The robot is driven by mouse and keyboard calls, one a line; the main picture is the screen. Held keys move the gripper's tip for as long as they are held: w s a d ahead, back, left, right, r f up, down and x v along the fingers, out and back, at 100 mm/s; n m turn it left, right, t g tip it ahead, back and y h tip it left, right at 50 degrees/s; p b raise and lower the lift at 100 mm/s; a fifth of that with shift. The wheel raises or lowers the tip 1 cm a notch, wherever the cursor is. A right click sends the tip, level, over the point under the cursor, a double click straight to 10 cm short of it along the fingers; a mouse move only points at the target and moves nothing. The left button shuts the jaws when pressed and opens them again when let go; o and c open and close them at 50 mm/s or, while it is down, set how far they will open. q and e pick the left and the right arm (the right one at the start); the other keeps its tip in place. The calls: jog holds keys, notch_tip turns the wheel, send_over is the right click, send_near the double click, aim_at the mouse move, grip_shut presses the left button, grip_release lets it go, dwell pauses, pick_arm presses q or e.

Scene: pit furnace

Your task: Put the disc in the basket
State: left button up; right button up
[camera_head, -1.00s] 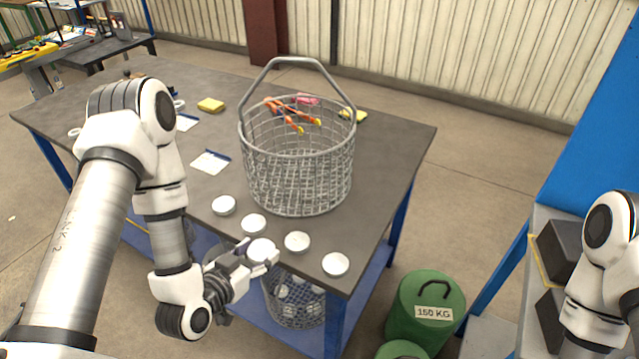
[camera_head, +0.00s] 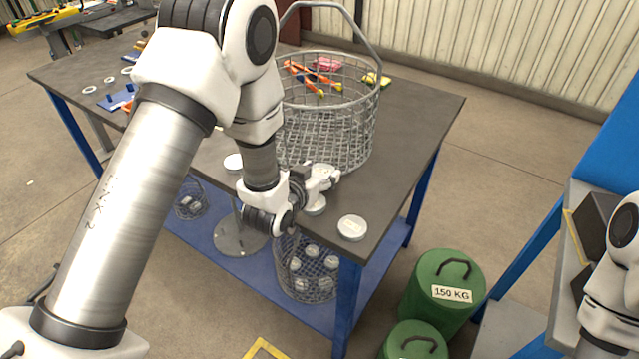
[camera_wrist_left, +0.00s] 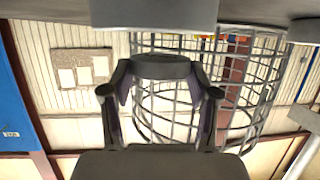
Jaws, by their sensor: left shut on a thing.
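A large grey wire basket (camera_head: 345,125) with a raised handle stands on the dark table (camera_head: 425,112). It also shows upside down in the left wrist view (camera_wrist_left: 262,85). My left gripper (camera_head: 322,176) is shut on a pale disc (camera_head: 326,171), just outside the basket's near side and low over the table. In the left wrist view the disc shows edge-on as a dark band (camera_wrist_left: 163,67) between the fingertips. My right gripper is out of view.
Orange-handled pliers (camera_head: 308,77) and a yellow item (camera_head: 375,80) show through or beyond the basket. A smaller wire basket (camera_head: 308,270) with discs is on the blue lower shelf (camera_head: 200,232). Green 150 KG weights (camera_head: 440,290) stand on the floor at right.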

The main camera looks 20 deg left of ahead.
pick_arm(q)
notch_tip(320, 180, down, 4)
jog(key=shift+w+r, duration=0.15)
jog(key=o, duration=1.5)
